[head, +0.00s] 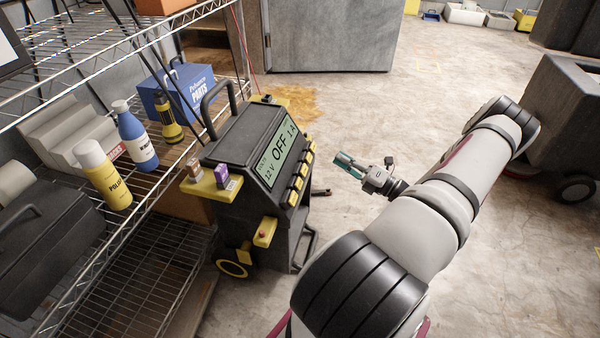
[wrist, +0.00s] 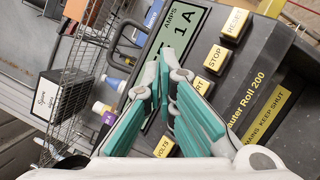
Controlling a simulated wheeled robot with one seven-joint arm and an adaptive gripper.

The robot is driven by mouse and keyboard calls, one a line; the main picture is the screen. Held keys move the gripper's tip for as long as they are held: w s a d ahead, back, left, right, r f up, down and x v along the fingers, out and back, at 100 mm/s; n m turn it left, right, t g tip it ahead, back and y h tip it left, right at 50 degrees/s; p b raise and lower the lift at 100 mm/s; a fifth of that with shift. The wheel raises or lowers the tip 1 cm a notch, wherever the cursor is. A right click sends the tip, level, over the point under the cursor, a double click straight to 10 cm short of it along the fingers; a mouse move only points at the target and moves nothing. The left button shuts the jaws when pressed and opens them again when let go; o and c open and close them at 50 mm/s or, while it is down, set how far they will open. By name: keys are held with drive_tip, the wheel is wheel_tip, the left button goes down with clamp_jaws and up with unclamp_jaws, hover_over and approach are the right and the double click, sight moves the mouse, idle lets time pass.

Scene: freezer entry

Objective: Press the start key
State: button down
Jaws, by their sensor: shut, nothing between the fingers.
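The start key (wrist: 203,86) is a yellow key on the dark charger's panel in the wrist view, partly hidden behind my right finger, with only the end of its label showing. The stop key (wrist: 215,59) and reset key (wrist: 235,23) are beside it in the same row; the volts key (wrist: 163,147) is at the other end. The charger (head: 235,146) stands left of my gripper (head: 342,162) in the head view, its display (head: 278,150) reading OFF, 12 V, 1 A. My gripper is shut, empty and apart from the keys. In the wrist view its fingertips (wrist: 160,66) overlap the display.
A side tray on the charger holds small boxes (head: 221,174). Open concrete floor lies behind and right. A grey wheeled bin (head: 565,125) is far right.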

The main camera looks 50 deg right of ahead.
drive_tip(key=shift+w, duration=0.1)
drive_tip(key=w+a+f+b, duration=0.2)
drive_tip(key=w+a+f, duration=0.1)
drive_tip(key=w, duration=0.3)
drive_tip(key=shift+w+f+b, duration=0.3)
drive_tip(key=shift+w+f, duration=0.05)
drive_tip(key=shift+f, duration=0.45)
drive_tip(key=shift+w, duration=0.1)
idle(1.1)
drive_tip(key=shift+w+a+f, duration=0.1)
drive_tip(key=shift+w+f, duration=0.15)
drive_tip(key=shift+w+a+f, duration=0.15)
drive_tip(key=shift+w+f, duration=0.1)
drive_tip(key=shift+w, duration=0.15)
idle(0.8)
drive_tip(key=shift+s, duration=0.1)
drive_tip(key=shift+s+d+r, duration=0.3)
drive_tip(key=shift+s+r, duration=0.2)
drive_tip(key=shift+s, duration=0.15)
idle(0.3)
drive_tip(key=shift+s+d+r+p, duration=0.3)
drive_tip(key=shift+s+r, duration=0.15)
drive_tip(key=shift+s, duration=0.2)
drive_tip(key=shift+s+d+r+p, duration=0.25)
drive_tip(key=shift+s+r+p, duration=0.15)
drive_tip(key=shift+s, duration=0.25)
drive_tip(key=shift+s+d+r+p, duration=0.25)
drive_tip(key=shift+s+r, duration=0.25)
drive_tip(key=shift+s, duration=0.15)
